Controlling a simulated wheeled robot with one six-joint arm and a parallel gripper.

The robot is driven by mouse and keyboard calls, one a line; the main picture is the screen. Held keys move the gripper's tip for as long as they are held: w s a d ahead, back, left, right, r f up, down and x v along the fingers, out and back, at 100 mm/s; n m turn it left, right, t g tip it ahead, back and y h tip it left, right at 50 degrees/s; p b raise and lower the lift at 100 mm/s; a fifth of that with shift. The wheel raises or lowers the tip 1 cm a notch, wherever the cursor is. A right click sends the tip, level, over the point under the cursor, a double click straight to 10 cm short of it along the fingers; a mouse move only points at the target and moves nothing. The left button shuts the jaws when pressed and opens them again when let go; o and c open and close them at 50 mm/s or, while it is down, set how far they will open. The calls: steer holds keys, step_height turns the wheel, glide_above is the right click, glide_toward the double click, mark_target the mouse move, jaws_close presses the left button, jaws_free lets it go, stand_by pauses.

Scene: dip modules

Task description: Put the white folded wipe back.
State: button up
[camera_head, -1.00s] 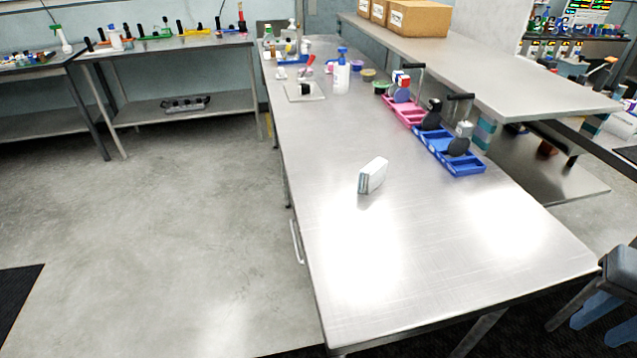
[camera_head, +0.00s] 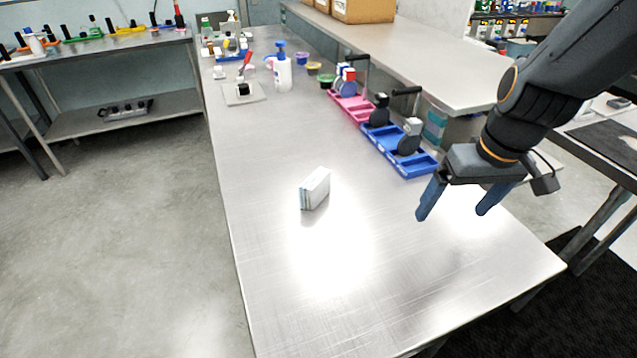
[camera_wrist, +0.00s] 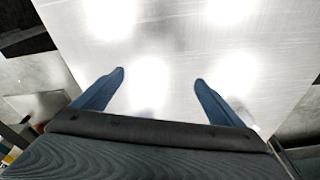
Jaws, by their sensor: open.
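The white folded wipe (camera_head: 315,188) stands on edge on the steel table, near its middle, as a small white block with a grey-green side. My gripper (camera_head: 452,213) is in the air over the right part of the table, to the right of the wipe and apart from it. Its two blue fingers are spread and nothing is between them. In the wrist view my gripper (camera_wrist: 160,75) is also open above bare, shiny table. The wipe is not seen in the wrist view.
A blue tray (camera_head: 412,168) and a pink tray (camera_head: 352,109) with upright tools stand along the table's right side, below a raised shelf (camera_head: 440,65). A white bottle with a blue top (camera_head: 283,72) stands farther back. The steel table (camera_head: 270,240) is clear around the wipe.

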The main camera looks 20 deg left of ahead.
steer(key=w+a+r+n+y, duration=0.15)
steer(key=a+n, duration=0.35)
steer(key=a, duration=0.8)
steer(key=r+n+y, duration=0.1)
steer(key=r+n, duration=0.1)
steer(key=n, duration=0.3)
glide_above(318, 179)
steer(key=s+d, duration=0.1)
steer(key=d, duration=0.2)
steer(key=shift+g, duration=0.4)
steer(key=shift+a+p+x, duration=0.2)
steer(key=shift+p+x, duration=0.8)
steer(key=shift+x, duration=2.7)
steer(key=shift+w, duration=0.15)
steer(key=shift+r, duration=0.1)
steer(key=c, duration=1.2)
